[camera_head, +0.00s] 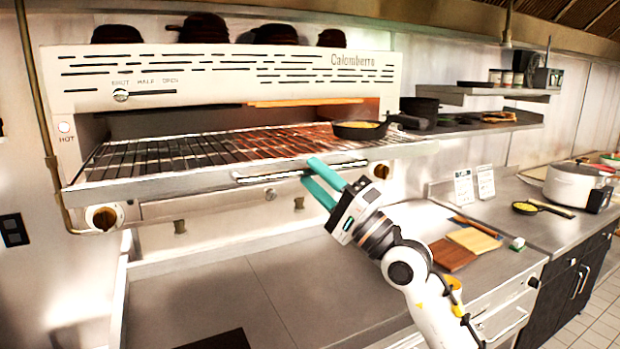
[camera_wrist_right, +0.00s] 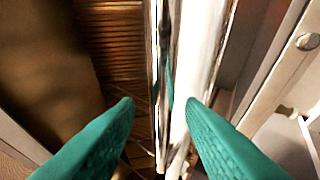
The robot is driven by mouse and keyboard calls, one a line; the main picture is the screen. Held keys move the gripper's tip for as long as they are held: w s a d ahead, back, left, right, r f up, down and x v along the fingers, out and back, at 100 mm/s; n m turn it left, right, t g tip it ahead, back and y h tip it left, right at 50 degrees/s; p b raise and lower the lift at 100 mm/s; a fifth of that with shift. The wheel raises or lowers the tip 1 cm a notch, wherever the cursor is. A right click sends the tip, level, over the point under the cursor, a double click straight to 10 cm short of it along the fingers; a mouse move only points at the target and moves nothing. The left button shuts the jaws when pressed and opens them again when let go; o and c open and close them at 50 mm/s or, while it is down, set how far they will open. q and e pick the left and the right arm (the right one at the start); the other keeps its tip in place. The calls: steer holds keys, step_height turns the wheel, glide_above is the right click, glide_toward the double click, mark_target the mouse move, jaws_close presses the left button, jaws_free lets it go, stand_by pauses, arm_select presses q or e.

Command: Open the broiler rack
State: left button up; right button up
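The broiler rack (camera_head: 190,152) is a dark grate with a steel front edge, standing out in front of the white broiler's (camera_head: 225,78) opening. A bar handle (camera_head: 262,177) runs along its front. My right gripper (camera_head: 310,171) has green fingers and is at the right part of this handle. In the right wrist view my fingers (camera_wrist_right: 160,102) are apart, with the shiny upright-looking bar (camera_wrist_right: 163,60) in line with the gap between them. I cannot tell whether they touch it. My left gripper is not in view.
A small black pan (camera_head: 359,131) with yellow food sits on the rack's right part. A steel counter (camera_head: 215,290) lies below, mostly bare. Boards (camera_head: 453,254) lie to the right of my arm. A pot (camera_head: 575,186) stands farther right. Dark bowls (camera_head: 203,30) sit on top.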

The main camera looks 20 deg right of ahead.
steer(key=b+v, duration=0.5)
steer(key=v, duration=0.5)
steer(key=shift+b, duration=0.3)
